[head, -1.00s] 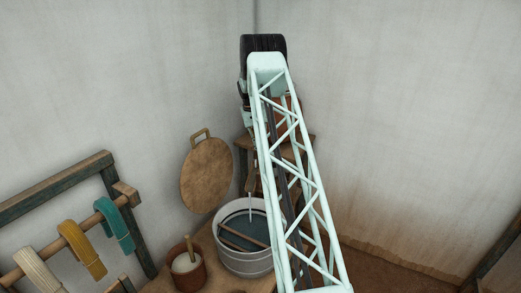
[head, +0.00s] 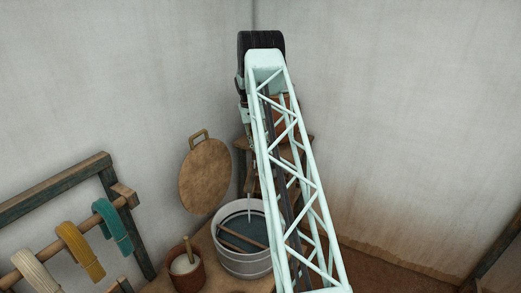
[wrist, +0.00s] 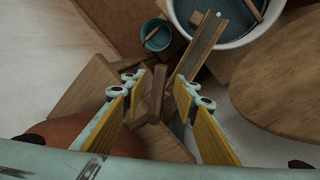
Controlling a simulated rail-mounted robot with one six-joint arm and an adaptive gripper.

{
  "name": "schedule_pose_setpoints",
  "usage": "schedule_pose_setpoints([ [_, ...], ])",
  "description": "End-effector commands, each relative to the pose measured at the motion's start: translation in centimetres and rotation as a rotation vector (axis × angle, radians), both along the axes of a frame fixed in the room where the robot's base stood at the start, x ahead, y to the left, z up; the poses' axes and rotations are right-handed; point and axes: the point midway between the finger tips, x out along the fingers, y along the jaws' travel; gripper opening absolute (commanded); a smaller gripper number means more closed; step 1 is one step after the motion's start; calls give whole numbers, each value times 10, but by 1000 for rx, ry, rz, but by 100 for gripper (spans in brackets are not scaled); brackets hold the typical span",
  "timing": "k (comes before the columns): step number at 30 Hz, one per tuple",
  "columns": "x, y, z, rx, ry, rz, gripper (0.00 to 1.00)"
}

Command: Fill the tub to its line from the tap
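The tub (head: 243,264) is a pale round vessel with dark water in it and a stick across it. A thin pale stream (head: 249,208) falls into it. In the wrist view the tub's rim (wrist: 245,41) is at the top, and a wooden spout (wrist: 207,45) reaches over it. A wooden piece that looks like the tap handle (wrist: 158,92) stands between the yellow-padded fingers of my gripper (wrist: 160,78). The fingers are apart, with gaps beside the wood. In the head view my arm hides most of the tap. I cannot make out the fill line.
A round wooden lid (head: 206,176) leans on the wall behind the tub. A brown pot (head: 187,279) stands left of the tub. A teal cup (wrist: 157,37) is left of the spout. A rounded reddish-brown vessel (wrist: 70,136) is close to the left finger. Yarn hanks (head: 80,250) hang at left.

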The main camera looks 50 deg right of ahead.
Motion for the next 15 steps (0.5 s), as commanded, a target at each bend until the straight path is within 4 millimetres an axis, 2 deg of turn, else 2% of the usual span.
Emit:
schedule_pose_setpoints([
  [15, 10, 11, 72, -1, -1, 0, 27],
])
